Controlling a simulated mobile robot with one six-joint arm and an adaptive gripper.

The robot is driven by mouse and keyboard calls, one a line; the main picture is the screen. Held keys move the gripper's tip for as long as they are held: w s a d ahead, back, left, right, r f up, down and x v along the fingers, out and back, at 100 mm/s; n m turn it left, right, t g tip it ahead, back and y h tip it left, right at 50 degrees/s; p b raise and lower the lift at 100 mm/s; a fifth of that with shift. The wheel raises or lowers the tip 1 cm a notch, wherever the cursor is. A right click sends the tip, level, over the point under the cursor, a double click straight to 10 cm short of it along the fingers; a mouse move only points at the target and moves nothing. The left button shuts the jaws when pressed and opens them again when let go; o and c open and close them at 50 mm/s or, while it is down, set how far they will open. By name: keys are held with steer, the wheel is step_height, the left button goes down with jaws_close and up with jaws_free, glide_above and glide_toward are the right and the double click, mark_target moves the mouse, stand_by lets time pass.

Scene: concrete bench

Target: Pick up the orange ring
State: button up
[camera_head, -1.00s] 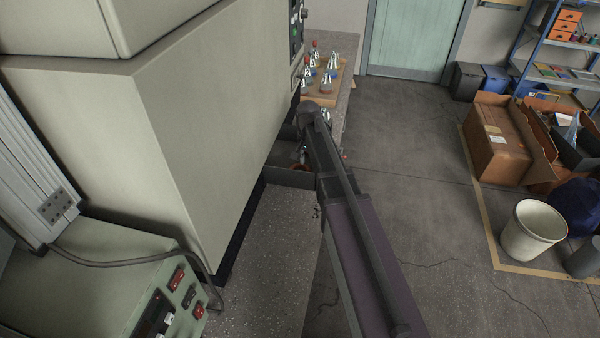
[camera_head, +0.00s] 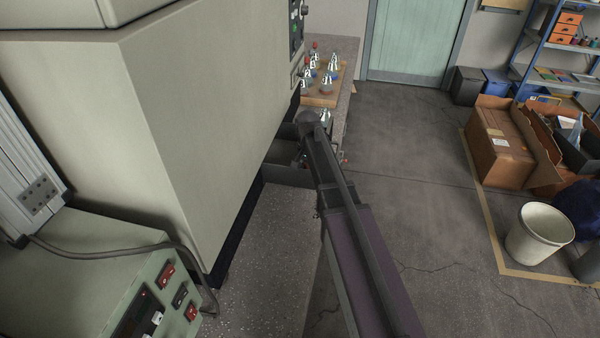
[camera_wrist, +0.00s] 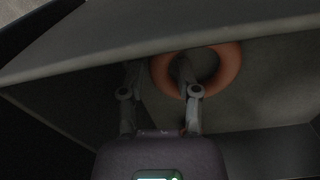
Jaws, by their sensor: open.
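In the wrist view the orange ring (camera_wrist: 232,68) lies inside a dark grey open bin (camera_wrist: 60,62); the bin's near rim cuts off the ring's upper edge. My gripper (camera_wrist: 157,68) is open, with its two fingers reaching into the bin. The right finger's tip overlaps the ring's left side and the edge of its hole; the left finger is outside the ring, to its left. I cannot tell whether either finger touches it. In the head view the bin (camera_head: 290,177) stands beside the machine, and my arm hides the ring and most of my gripper.
A large pale machine cabinet (camera_head: 190,130) stands close left of the bin. Behind the bin, a wooden board (camera_head: 322,99) on the bench holds several shiny metal parts. The speckled bench top (camera_head: 262,260) in front is clear. A white bucket (camera_head: 538,234) stands on the floor at right.

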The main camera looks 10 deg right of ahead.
stand_by(0.4)
jaws_close()
steer(key=shift+r, duration=0.1)
step_height(320, 180, up, 10)
steer(key=p, duration=1)
stand_by(0.8)
step_height(320, 180, up, 18)
steer(key=p, duration=1.8)
steer(key=shift+s, duration=0.2)
